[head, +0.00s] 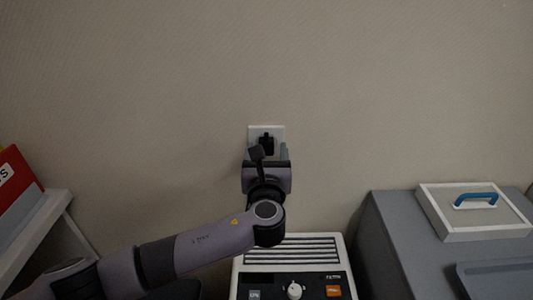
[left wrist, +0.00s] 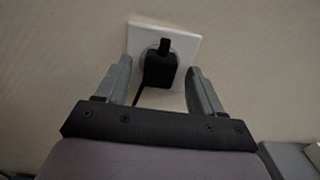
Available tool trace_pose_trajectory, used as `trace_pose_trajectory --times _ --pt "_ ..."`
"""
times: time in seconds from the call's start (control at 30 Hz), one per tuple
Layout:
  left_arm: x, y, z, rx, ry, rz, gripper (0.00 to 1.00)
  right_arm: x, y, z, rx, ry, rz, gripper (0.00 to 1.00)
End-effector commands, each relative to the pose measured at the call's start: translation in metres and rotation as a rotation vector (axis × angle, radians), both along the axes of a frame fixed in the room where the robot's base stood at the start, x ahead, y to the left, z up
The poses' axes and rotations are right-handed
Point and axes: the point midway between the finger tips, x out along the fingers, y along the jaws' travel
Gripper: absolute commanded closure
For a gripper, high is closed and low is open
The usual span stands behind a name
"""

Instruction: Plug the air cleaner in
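The black plug (head: 266,143) sits at the white wall socket (head: 251,131). In the left wrist view the plug (left wrist: 160,70) is against the round recess of the socket plate (left wrist: 185,42), and its cord runs down to the left. I cannot tell how deep it sits. My left gripper (head: 270,154) is in front of the socket. In the left wrist view its fingers (left wrist: 158,72) stand apart on both sides of the plug, with a gap on each side. The air cleaner (head: 322,258), white with a dark control panel, stands below, partly behind my left arm. My right gripper is out of view.
A grey cabinet (head: 385,235) on the right bears a white box with a blue handle (head: 480,236) and a grey tray (head: 500,275). A white shelf (head: 45,222) with a red binder (head: 18,183) stands at the left. The wall around the socket is bare.

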Motion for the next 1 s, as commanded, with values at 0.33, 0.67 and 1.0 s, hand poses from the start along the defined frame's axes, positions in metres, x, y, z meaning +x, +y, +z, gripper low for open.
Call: trace_pose_trajectory --times 0.33,0.67,1.0 --pt "-0.011 0.0 -0.001 -0.001 0.003 -0.001 0.33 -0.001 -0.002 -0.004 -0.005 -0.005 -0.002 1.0" --pt "-0.056 0.0 0.0 0.0 0.001 -0.001 0.33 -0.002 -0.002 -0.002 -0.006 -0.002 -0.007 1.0" --pt "-0.072 0.0 0.0 0.001 0.0 0.0 0.33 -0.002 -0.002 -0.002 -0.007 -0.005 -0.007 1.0"
